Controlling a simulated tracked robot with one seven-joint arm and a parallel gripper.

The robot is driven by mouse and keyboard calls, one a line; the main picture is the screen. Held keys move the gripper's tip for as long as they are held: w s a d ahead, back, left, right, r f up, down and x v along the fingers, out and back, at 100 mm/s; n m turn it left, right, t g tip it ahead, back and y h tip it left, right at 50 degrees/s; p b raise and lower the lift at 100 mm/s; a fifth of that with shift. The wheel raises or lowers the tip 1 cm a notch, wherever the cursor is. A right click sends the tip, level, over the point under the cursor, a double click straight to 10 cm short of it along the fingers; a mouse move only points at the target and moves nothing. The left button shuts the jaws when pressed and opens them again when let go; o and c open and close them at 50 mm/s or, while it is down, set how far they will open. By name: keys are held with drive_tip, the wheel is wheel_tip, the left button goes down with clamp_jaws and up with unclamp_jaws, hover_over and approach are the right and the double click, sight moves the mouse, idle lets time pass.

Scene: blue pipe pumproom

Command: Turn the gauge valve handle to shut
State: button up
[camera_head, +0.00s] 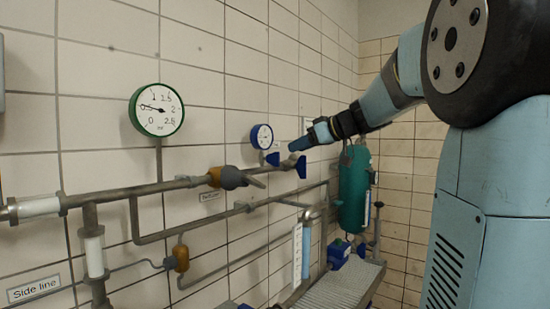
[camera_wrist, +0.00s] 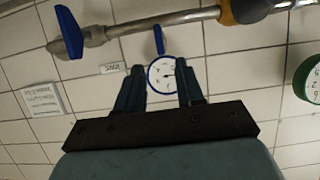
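The small blue-rimmed gauge (camera_head: 261,137) is on the tiled wall. A blue handle (camera_head: 272,159), which looks like the gauge valve handle, sits just below it. In the upside-down wrist view the gauge (camera_wrist: 165,73) shows between my finger tips, and the narrow blue handle (camera_wrist: 158,40) shows just beyond them, lined up with the gap. My gripper (camera_head: 292,147) is in front of the wall, right of the gauge; its fingers (camera_wrist: 160,67) are open and empty. I see no contact with the handle. The handle's joint with its valve is not clear.
A second, larger blue handle (camera_head: 301,167) is at the pipe's end, near my gripper; it also shows in the wrist view (camera_wrist: 69,32). A pipe (camera_head: 130,192) with an orange valve (camera_head: 214,177) runs left. A green-rimmed gauge (camera_head: 157,110) and a teal tank (camera_head: 353,190) are nearby.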

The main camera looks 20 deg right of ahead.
sight(279, 155)
drive_tip(key=x, duration=0.9)
drive_tip(key=shift+w+a+f, duration=0.15)
clamp_jaws()
drive_tip(key=shift+a, duration=0.2)
drive_tip(key=shift+d, duration=0.15)
